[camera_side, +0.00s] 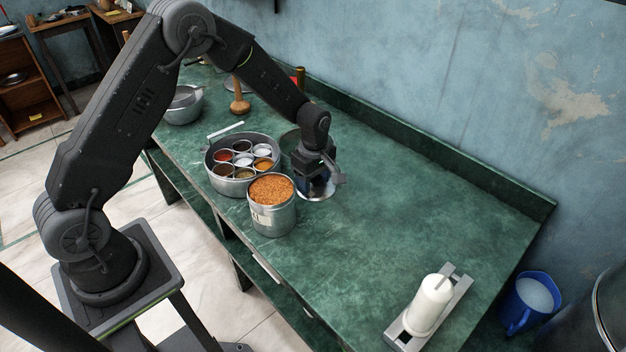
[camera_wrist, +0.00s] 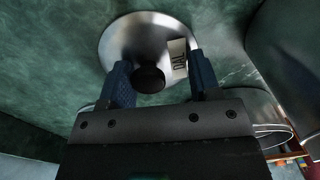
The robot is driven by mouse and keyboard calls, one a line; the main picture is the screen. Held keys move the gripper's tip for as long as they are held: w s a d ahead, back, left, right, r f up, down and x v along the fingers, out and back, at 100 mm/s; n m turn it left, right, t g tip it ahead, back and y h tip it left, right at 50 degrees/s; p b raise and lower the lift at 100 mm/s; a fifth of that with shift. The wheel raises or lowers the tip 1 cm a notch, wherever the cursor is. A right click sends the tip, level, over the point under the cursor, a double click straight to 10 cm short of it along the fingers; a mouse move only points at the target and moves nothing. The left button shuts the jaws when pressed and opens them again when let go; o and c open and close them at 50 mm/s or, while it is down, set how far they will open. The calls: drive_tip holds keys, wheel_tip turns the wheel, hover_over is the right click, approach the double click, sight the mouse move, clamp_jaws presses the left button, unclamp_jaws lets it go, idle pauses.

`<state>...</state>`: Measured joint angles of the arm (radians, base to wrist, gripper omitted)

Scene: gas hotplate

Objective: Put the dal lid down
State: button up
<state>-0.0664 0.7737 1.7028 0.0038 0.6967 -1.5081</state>
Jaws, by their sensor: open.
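The dal lid (camera_side: 316,194) is a shiny round metal lid, lying on the green counter just right of the dal tin (camera_side: 272,218). The dal tin stands upright, uncovered and full of orange-brown dal.
A round spice box (camera_side: 215,172) with several small cups stands left of the dal tin. A pestle-like wooden thing (camera_side: 240,103) and a metal bowl (camera_side: 184,105) stand farther back. A white cylinder on a metal stand (camera_side: 430,303) is at front right. The counter between is clear.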

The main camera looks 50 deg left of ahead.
sight(314, 179)
wheel_tip(314, 179, up, 12)
drive_tip(key=s+d+r+m+t, duration=0.25)
drive_tip(key=s+r+m, duration=0.55)
drive_tip(key=s+r, duration=0.4)
drive_tip(key=s+r+m+t, duration=0.3)
drive_tip(key=s+m, duration=0.7)
drive_tip(key=s, duration=0.3)
drive_tip(key=shift+s+d, duration=0.3)
drive_tip(key=shift+s, duration=0.05)
